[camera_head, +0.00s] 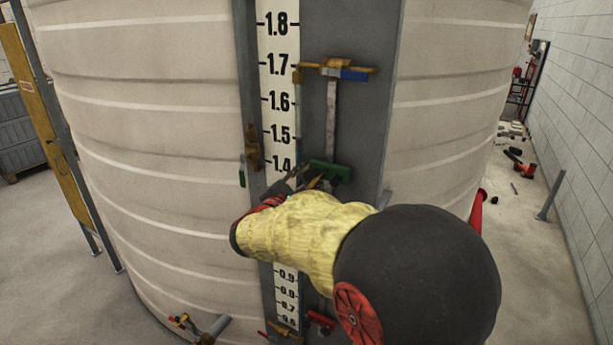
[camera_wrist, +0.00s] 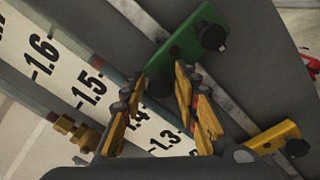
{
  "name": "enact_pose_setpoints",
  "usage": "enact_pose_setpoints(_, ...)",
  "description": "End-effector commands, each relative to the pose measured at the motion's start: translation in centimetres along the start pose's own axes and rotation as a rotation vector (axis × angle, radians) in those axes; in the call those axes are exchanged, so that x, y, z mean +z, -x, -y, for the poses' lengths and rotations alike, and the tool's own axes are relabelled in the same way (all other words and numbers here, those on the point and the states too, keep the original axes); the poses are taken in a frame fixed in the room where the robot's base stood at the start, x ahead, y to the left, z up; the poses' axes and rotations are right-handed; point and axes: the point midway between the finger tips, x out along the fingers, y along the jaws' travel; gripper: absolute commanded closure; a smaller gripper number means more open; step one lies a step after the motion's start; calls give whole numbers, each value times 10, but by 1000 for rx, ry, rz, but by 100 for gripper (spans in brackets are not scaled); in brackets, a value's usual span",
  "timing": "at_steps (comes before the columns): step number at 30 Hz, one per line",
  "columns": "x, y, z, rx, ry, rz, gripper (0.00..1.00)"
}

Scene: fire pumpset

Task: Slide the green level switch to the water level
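The green level switch (camera_head: 330,172) is a green block with a dark knob, on a vertical rail (camera_head: 331,115) right of the scale, a little below the 1.4 mark. In the wrist view the green switch (camera_wrist: 190,45) lies just beyond my fingertips. The white scale (camera_head: 279,65) has black numbers. I cannot tell whether a fingertip touches the switch. I cannot make out the water level. My arm hides the middle scale.
A yellow bracket with a blue part (camera_head: 353,74) crosses the rail top near 1.7. A brass fitting (camera_head: 253,147) sits left of the scale. Red-handled fittings (camera_head: 321,321) are low on the panel. The pale tank (camera_head: 150,110) curves behind; a wall (camera_head: 585,120) stands at right.

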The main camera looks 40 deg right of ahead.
Motion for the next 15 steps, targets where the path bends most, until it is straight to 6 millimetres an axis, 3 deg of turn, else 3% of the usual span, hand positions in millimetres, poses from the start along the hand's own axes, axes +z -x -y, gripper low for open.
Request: enact_pose_setpoints(15,0,0,0,1,0,0,100)
